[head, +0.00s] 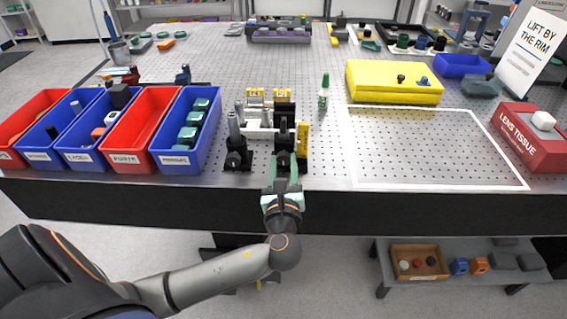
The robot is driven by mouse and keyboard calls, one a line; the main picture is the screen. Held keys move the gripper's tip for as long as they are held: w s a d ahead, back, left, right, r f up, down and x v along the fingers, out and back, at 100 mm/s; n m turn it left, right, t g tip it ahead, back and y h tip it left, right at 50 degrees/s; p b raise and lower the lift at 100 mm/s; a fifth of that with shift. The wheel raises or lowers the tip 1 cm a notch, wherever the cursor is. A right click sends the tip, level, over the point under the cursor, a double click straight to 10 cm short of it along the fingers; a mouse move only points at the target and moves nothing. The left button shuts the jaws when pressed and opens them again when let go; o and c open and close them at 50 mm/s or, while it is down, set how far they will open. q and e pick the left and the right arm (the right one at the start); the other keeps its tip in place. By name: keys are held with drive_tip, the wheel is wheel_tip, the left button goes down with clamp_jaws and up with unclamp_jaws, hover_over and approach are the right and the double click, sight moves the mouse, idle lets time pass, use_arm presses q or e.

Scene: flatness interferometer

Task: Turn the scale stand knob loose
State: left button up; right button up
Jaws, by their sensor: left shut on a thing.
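My left gripper (283,172) reaches in from the front edge of the perforated table. It is shut at the low front of a dark stand (284,138), the right one of two dark posts. A yellow upright piece (302,138) stands at its right side. I take this to be the scale stand. The knob is hidden between my fingers, so its turn cannot be seen. The other dark post (236,150) stands just to the left, apart from my gripper. My right gripper is not in view.
Red and blue bins, including a blue one (182,162), stand close on the left. Behind the stand are pale blocks with yellow parts (255,98) and a green-white bottle (323,92). A yellow case (394,85) and tissue box (527,140) are right. The white-outlined area (430,150) is clear.

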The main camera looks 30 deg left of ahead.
use_arm(q)
clamp_jaws()
drive_tip(key=shift+n, duration=0.3)
drive_tip(key=n, duration=0.2)
drive_tip(key=shift+n, duration=0.3)
drive_tip(key=n, duration=0.3)
drive_tip(key=shift+a+n, duration=0.1)
drive_tip(key=shift+n, duration=0.2)
drive_tip(key=n+b, duration=0.1)
drive_tip(key=n, duration=0.3)
drive_tip(key=shift+b, duration=0.35)
drive_tip(key=n+b, duration=0.2)
drive_tip(key=n, duration=0.3)
drive_tip(key=shift+s, duration=0.1)
drive_tip(key=shift+a+n, duration=0.1)
drive_tip(key=shift+n, duration=0.7)
